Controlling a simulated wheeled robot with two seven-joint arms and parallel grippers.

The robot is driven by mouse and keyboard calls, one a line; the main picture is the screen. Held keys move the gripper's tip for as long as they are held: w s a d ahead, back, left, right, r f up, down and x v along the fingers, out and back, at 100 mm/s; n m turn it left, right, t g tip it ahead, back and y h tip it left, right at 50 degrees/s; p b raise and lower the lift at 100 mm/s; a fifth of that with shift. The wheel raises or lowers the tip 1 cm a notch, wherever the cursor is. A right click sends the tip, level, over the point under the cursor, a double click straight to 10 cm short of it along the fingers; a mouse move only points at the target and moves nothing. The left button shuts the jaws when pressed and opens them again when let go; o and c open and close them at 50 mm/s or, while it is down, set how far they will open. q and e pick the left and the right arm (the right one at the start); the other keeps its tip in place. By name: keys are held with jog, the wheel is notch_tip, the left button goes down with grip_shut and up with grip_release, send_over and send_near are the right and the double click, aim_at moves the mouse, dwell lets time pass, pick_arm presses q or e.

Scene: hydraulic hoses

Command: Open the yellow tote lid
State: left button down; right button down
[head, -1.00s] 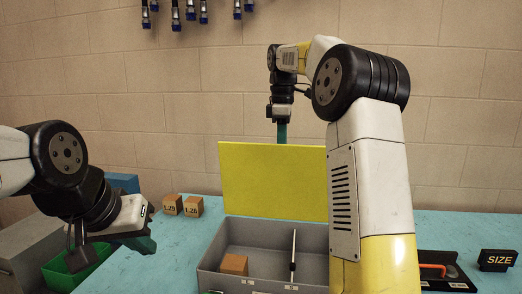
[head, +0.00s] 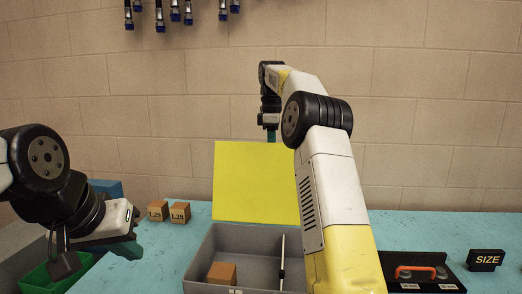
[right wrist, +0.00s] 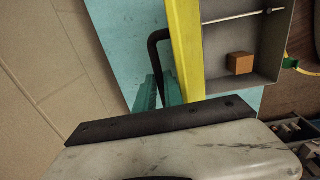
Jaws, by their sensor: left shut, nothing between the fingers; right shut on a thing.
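The yellow lid (head: 255,182) stands up, raised at the back edge of the grey tote (head: 208,258), whose inside shows. In the right wrist view the lid (right wrist: 186,50) is seen edge-on. My right gripper (right wrist: 160,92) is shut on a black handle (right wrist: 153,48) beside the lid. In the head view its teal fingers (head: 270,135) are at the lid's top edge, and my right arm covers part of the lid and tote. My left gripper (head: 130,247) is at the left above the table, shut and empty.
An orange-brown block (head: 222,274) and a thin rod (head: 282,262) are in the tote. Two labelled boxes (head: 180,212), a green bin (head: 40,278), a black tray (head: 425,272) and a SIZE sign (head: 486,260) are around it. Hoses (head: 175,14) hang on the wall.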

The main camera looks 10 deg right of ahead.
jog(key=shift+w+d+f, duration=0.1)
jog(key=shift+w+d, duration=0.2)
jog(key=shift+w, duration=0.05)
jog(key=c, duration=1.5)
grip_release()
jog(key=shift+w+f, duration=0.15)
